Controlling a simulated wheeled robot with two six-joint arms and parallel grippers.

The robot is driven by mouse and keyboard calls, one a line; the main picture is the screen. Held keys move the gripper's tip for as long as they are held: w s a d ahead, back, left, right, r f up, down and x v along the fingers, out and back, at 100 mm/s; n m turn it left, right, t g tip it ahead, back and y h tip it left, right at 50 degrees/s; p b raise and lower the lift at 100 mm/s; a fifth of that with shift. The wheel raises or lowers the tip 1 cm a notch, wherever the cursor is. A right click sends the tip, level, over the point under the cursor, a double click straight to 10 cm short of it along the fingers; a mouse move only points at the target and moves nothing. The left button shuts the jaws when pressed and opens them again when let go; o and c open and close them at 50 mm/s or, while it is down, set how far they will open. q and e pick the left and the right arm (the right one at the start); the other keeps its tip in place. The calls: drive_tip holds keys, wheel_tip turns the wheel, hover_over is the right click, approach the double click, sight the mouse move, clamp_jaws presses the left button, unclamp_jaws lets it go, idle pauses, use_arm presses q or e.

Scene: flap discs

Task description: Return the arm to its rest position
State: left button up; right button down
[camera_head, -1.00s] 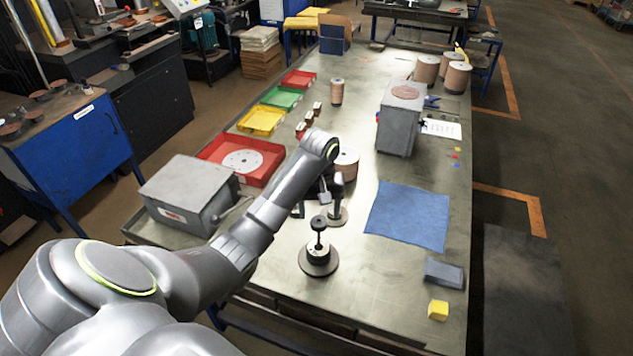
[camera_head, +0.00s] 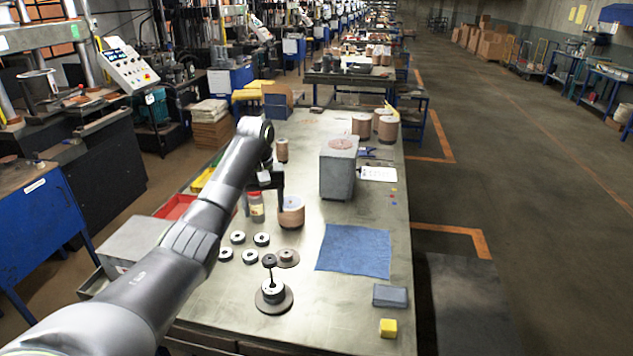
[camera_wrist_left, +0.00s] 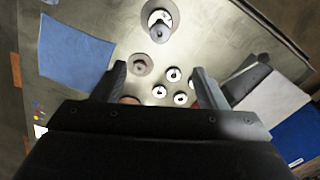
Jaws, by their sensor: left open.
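My left arm reaches in from the lower left in the head view. Its gripper (camera_head: 270,187) hangs above the table near a tan cylinder, partly hidden by the wrist. In the left wrist view the jaws (camera_wrist_left: 157,76) stand apart with nothing between them. A black-knobbed post on a round base (camera_head: 272,292) stands upright near the table's front; it also shows in the left wrist view (camera_wrist_left: 160,24). A brown disc with a hub (camera_head: 287,258) lies behind it. Several small dark-and-white rings (camera_head: 249,256) lie to the left. My right gripper is out of view.
The table (camera_head: 330,308) holds a blue cloth (camera_head: 354,251), a grey block (camera_head: 390,296), a yellow block (camera_head: 388,328), a tan cylinder (camera_head: 292,213), a jar (camera_head: 256,208) and a grey box (camera_head: 338,172). A red tray (camera_head: 174,207) and grey case (camera_head: 128,242) are partly behind my arm.

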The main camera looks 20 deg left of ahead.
use_arm(q)
drive_tip(key=s+d+f+m+t+y, duration=0.1)
drive_tip(key=s+d+f+m, duration=0.15)
drive_tip(key=s+f, duration=0.65)
drive_tip(key=s+d+f+m, duration=0.2)
drive_tip(key=s+d+f, duration=0.2)
drive_tip(key=s+f, duration=0.55)
drive_tip(key=s+d+m+t, duration=0.1)
drive_tip(key=s+d, duration=0.2)
drive_tip(key=s, duration=0.8)
drive_tip(key=s+d+m+t, duration=0.1)
drive_tip(key=s+d+t, duration=0.1)
drive_tip(key=s, duration=0.9)
wheel_tip(320, 180, down, 34)
drive_tip(key=a+g+b, duration=0.2)
drive_tip(key=b, duration=0.6)
drive_tip(key=s+d+f+b, duration=0.1)
drive_tip(key=s+f+b, duration=0.2)
drive_tip(key=s+f, duration=0.4)
drive_tip(key=s+f+b, duration=0.3)
drive_tip(key=s+f, duration=0.5)
drive_tip(key=f, duration=0.6)
drive_tip(key=shift+s+d+g, duration=0.25)
drive_tip(key=shift+d+g, duration=0.15)
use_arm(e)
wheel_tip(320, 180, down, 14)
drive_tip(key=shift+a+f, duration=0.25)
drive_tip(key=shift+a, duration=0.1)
